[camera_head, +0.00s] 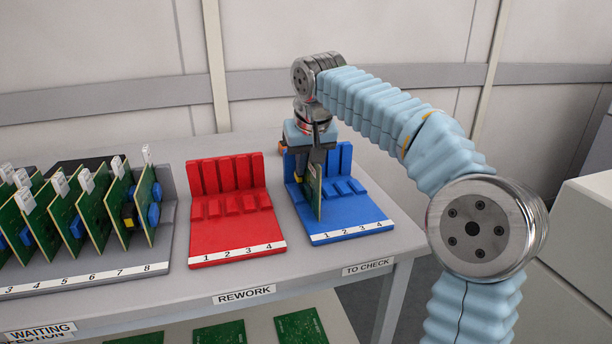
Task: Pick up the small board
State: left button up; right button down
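A small green board (315,196) stands upright in the blue rack (355,228), at its left end near slot 1. It is seen nearly edge-on. My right gripper (318,160) points down from above, its fingers at the top edge of this board. The fingers overlap in this view, and I cannot tell whether they are closed on the board. The board's lower edge appears to be down at the rack. My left gripper is not in view.
The red rack (237,236) beside the blue one is empty. Several larger green boards with white tags stand in the grey rack (165,245) at left. More boards (300,327) lie on a lower shelf. A pale cabinet (570,235) stands at right.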

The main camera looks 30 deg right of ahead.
dwell(0.4)
notch_tip(320, 180, up, 3)
jog(key=shift+r+p, duration=0.2)
jog(key=shift+p, duration=0.3)
jog(key=shift+s+r, duration=0.2)
jog(key=shift+r, duration=0.1)
pick_arm(q)
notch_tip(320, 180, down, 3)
jog(key=b, duration=0.4)
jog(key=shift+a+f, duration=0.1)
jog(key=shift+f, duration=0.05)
pick_arm(e)
jog(key=s+a, duration=0.4)
jog(key=s, duration=1.3)
jog(key=shift+a, duration=0.15)
